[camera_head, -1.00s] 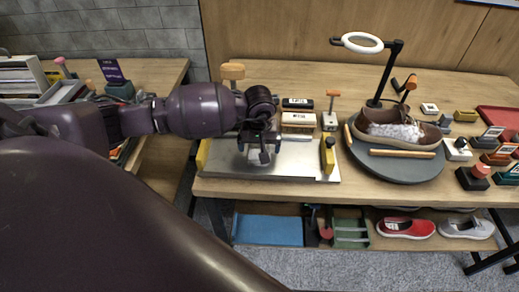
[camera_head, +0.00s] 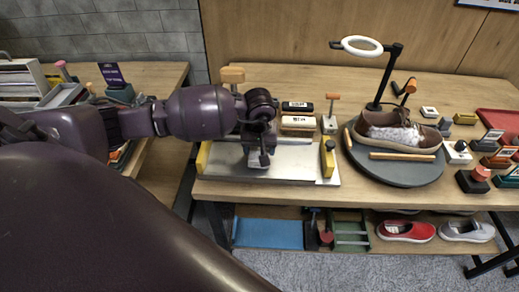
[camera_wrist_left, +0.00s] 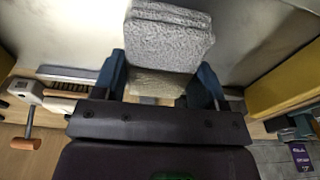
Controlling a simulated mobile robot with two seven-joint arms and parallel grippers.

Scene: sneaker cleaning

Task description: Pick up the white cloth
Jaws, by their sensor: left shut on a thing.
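My left gripper (camera_head: 260,158) hangs above the silver metal tray (camera_head: 230,159) at the table's left end, pointing down. In the left wrist view the gripper (camera_wrist_left: 160,78) is shut on the white cloth (camera_wrist_left: 172,32), a folded, speckled grey-white pad between its two blue fingers. A smooth pale part (camera_wrist_left: 160,84) sits between the fingers, nearer the palm. In the head view my own gripper mostly hides the cloth. I cannot tell whether the cloth still touches the tray. My right gripper is not in view.
A brown sneaker (camera_head: 424,144) with white fuzzy material stands on a grey round turntable (camera_head: 400,174), under a ring lamp (camera_head: 362,46). Brushes (camera_head: 297,122) lie behind the tray, with yellow clamps (camera_head: 327,158) at its sides. Small boxes crowd the right.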

